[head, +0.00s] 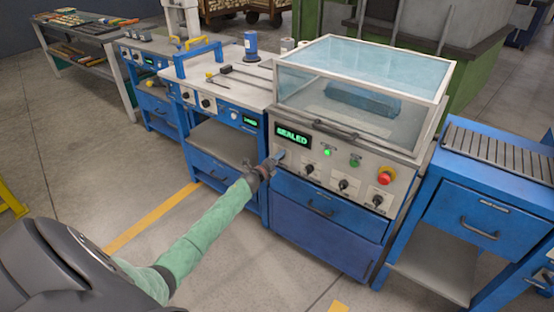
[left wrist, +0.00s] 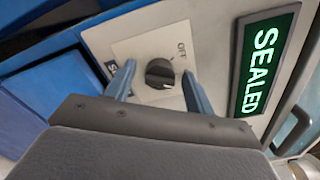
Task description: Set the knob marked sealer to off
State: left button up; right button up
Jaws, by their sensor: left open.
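In the left wrist view a round black knob (left wrist: 160,73) sits on a pale plate (left wrist: 128,47) with an "OFF" mark at its upper right. Another label at the plate's left is mostly hidden by a finger; only an "S" shows. I cannot tell for sure which mark the knob points to. My left gripper (left wrist: 159,80) is open, with one blue finger on each side of the knob; I cannot tell whether they touch it. In the head view my left gripper (head: 277,157) is at the panel's left end and hides the knob.
A green-lit display (head: 293,135) reading "SEALED" is right of the gripper. The panel also has several lower knobs, a green light (head: 327,152) and a red button (head: 386,176). A clear cover (head: 365,75) tops the machine. A blue bench (head: 228,125) stands close at the left.

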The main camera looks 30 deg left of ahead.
pick_arm(q)
jog(key=shift+c, duration=0.4)
jog(key=c, duration=0.9)
jog(key=shift+n, duration=0.3)
pick_arm(e)
jog(key=shift+d, duration=0.1)
pick_arm(q)
jog(key=n+p, duration=0.2)
jog(key=n, duration=0.9)
jog(key=shift+f+p, duration=0.1)
jog(key=shift+p, duration=0.2)
pick_arm(e)
jog(key=shift+g+h, duration=0.4)
jog(key=shift+h, duration=0.1)
jog(key=d+r, duration=0.1)
jog(key=r, duration=0.1)
jog(key=s+d+r, duration=0.1)
jog(key=d, duration=0.1)
jog(key=shift+s+d+r, duration=0.1)
jog(key=shift+d+r, duration=0.05)
jog(key=shift+r, duration=0.25)
pick_arm(q)
jog(key=shift+n, duration=0.3)
pick_arm(e)
jog(key=shift+d, duration=0.15)
